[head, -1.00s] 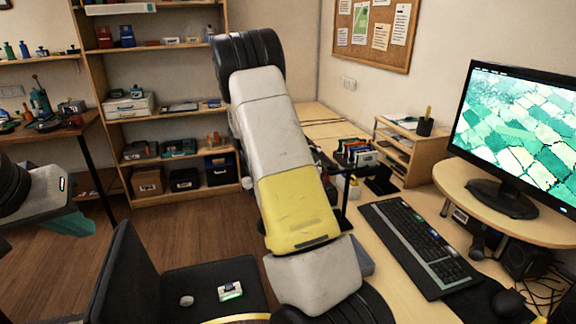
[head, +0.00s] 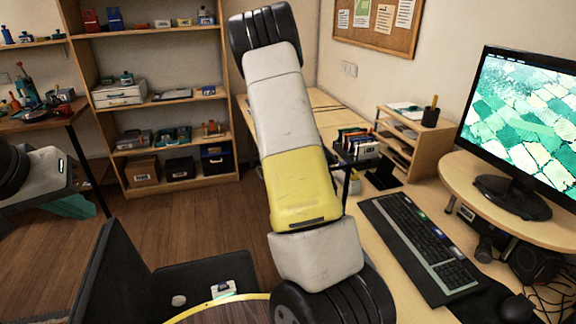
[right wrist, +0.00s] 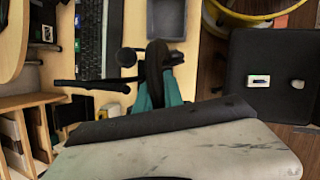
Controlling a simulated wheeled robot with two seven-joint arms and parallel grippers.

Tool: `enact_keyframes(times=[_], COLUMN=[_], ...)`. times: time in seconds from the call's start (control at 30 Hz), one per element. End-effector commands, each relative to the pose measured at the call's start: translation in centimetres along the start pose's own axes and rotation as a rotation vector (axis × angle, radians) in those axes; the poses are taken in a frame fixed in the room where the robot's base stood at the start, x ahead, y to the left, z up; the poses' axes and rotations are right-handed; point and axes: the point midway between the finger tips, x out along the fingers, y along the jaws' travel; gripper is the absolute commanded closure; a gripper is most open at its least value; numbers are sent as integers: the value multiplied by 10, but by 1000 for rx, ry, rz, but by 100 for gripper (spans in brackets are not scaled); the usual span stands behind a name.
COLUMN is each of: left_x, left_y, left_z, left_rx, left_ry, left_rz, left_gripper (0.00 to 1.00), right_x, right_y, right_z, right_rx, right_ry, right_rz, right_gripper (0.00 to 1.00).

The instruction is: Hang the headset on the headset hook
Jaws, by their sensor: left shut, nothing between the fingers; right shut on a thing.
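My right arm crosses the middle of the head view and hides its own gripper there. In the right wrist view my right gripper (right wrist: 158,94) has teal fingers shut on a dark curved band (right wrist: 154,62), which looks like the headset; its remaining parts are hard to make out. Black bars (right wrist: 95,85) lie just beside the band, apparently the headset hook's stand; I cannot tell whether they touch. In the head view a black post (head: 347,190) shows at the arm's right edge, possibly the same stand. My left gripper (head: 72,207) is shut and empty at the far left, away from the desk.
The keyboard (head: 412,240) lies on the desk, with the monitor (head: 520,120) on a riser behind it. A wooden organizer (head: 418,145) stands at the back. A grey tray (right wrist: 166,18) lies near my right gripper. A black chair (head: 205,275) carries small parts. Shelves stand at the back left.

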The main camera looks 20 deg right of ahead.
Motion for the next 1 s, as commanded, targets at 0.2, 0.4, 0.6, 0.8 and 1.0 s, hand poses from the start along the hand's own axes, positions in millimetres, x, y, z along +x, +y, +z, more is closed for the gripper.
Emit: enact_keyframes(times=[0.2,0.4,0.6,0.8,1.0], left_x=[0,0,0,0,0], left_y=[0,0,0,0,0], left_z=[0,0,0,0,0], left_rx=[0,0,0,0,0], left_ry=[0,0,0,0,0], left_rz=[0,0,0,0,0], left_gripper=[100,100,100,100,100], right_x=[5,9,14,20,27], right_y=[13,23,35,46,56], right_z=[2,4,5,7,9], right_rx=[1,2,2,2,1], right_ry=[0,-1,-1,-3,-6], right_rz=[0,0,0,0,-3], right_gripper=[100,100,100,100,100])
